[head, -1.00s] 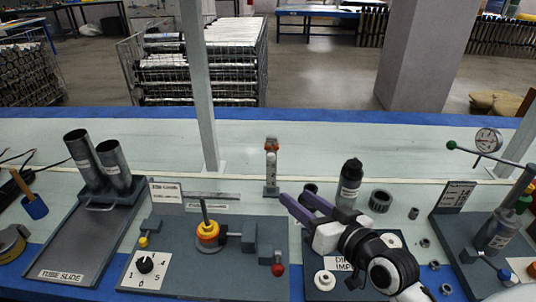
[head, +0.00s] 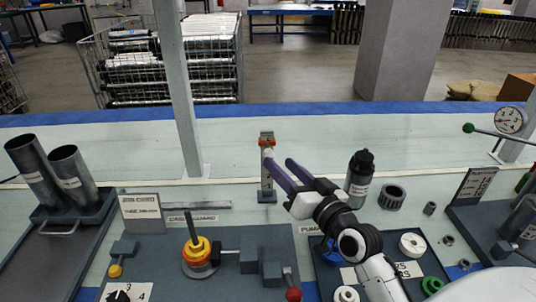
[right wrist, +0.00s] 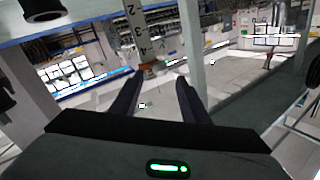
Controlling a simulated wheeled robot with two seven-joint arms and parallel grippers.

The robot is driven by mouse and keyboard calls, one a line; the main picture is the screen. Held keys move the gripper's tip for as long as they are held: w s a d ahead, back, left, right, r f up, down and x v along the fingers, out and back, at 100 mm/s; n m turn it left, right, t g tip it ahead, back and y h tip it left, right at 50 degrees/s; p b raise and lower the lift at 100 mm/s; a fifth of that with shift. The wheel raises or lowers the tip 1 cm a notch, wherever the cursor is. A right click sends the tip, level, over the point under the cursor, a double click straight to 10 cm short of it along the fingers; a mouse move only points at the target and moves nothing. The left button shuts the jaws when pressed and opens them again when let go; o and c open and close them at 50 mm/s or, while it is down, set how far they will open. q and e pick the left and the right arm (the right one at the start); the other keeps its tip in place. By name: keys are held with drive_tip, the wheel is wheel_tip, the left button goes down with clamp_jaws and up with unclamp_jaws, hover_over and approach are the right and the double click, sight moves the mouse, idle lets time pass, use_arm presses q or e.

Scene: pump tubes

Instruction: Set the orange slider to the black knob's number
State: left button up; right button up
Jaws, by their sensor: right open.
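The orange slider (head: 266,139) sits near the top of an upright grey post (head: 267,185) with a pale scale. In the right wrist view, the orange slider (right wrist: 150,67) shows just beyond the fingertips, nearer the left finger, beside a scale with 2, 3 and 4 readable. My right gripper (head: 279,161) is open and empty, its purple fingers pointing at the post a little below the slider. Contact cannot be told. The black knob (head: 122,297) is cut off by the bottom edge; 3 and 4 show on its plate, its pointer is unclear. My left gripper is out of view.
A dark bottle (head: 359,180) and a grey ring (head: 392,197) stand just right of the gripper. A pale upright (head: 184,100) rises left of the post.

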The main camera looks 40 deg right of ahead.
sight(272, 157)
drive_tip(key=w, duration=0.7)
drive_tip(key=shift+d, duration=0.25)
drive_tip(key=shift+f, duration=0.1)
clamp_jaws()
